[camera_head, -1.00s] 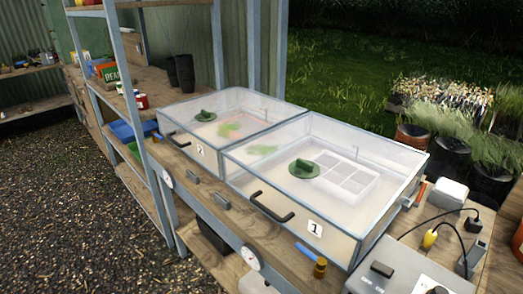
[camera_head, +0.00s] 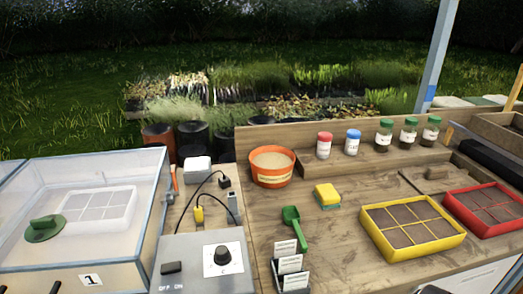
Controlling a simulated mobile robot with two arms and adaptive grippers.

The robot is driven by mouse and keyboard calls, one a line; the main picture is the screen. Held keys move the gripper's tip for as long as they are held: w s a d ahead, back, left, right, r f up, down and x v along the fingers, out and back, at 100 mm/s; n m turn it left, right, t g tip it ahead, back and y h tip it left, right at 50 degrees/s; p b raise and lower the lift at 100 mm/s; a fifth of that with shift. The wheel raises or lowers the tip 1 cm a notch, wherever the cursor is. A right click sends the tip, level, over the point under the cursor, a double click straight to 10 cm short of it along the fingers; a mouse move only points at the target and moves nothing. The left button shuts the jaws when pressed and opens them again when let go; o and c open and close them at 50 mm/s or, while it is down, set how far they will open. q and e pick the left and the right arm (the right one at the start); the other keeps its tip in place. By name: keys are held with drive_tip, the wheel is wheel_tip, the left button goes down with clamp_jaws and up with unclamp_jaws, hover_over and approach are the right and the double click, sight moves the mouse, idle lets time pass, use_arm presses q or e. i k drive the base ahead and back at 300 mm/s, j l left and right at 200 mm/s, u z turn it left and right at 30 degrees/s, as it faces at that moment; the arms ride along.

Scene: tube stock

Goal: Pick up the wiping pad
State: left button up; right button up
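A small yellow pad with a green underside (camera_head: 327,195), which looks like the wiping pad, lies on the wooden bench just right of the orange pot. A green scoop (camera_head: 292,222) lies in front of it to the left. Nothing covers the pad. Neither of my grippers shows in the head view.
An orange pot (camera_head: 272,167) stands behind the pad. A yellow tray (camera_head: 412,228) and a red tray (camera_head: 487,209) lie to the right, with several capped jars (camera_head: 383,135) behind. A grey control box (camera_head: 205,265) and a clear propagator (camera_head: 120,180) are left. Bare wood surrounds the pad.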

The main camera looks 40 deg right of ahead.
sight(327, 197)
drive_tip(key=z, duration=1.8)
